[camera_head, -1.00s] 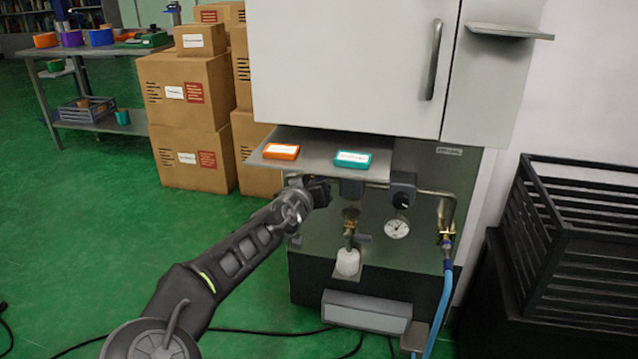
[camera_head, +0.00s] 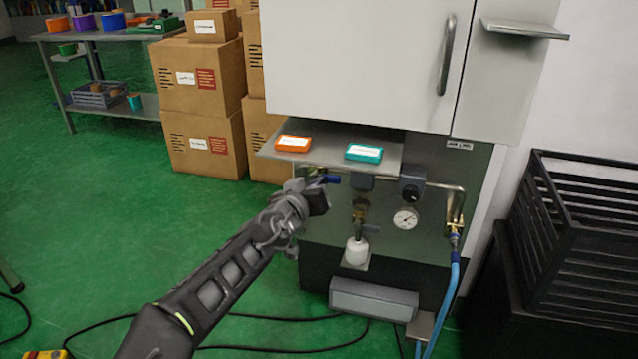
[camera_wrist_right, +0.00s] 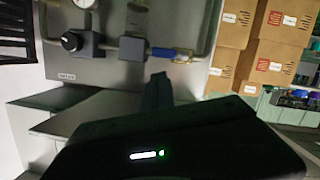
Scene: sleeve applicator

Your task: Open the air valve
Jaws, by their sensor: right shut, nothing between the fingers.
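The air valve's blue lever handle (camera_head: 333,180) sits on the pipe under the small shelf, at the left of the machine's front panel. In the right wrist view the blue handle (camera_wrist_right: 165,53) lies along the horizontal pipe. My right gripper (camera_head: 318,197) is shut and empty, just below and left of the handle in the head view. In the wrist view its dark fingers (camera_wrist_right: 158,92) point toward the pipe, and a gap shows between their tips and the handle. My left gripper is not in view.
The shelf (camera_head: 325,153) above the valve carries an orange block (camera_head: 293,144) and a teal block (camera_head: 364,153). A regulator knob (camera_head: 411,192), a gauge (camera_head: 405,219) and a blue hose (camera_head: 447,290) are to the right. Cardboard boxes (camera_head: 200,85) stand behind left.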

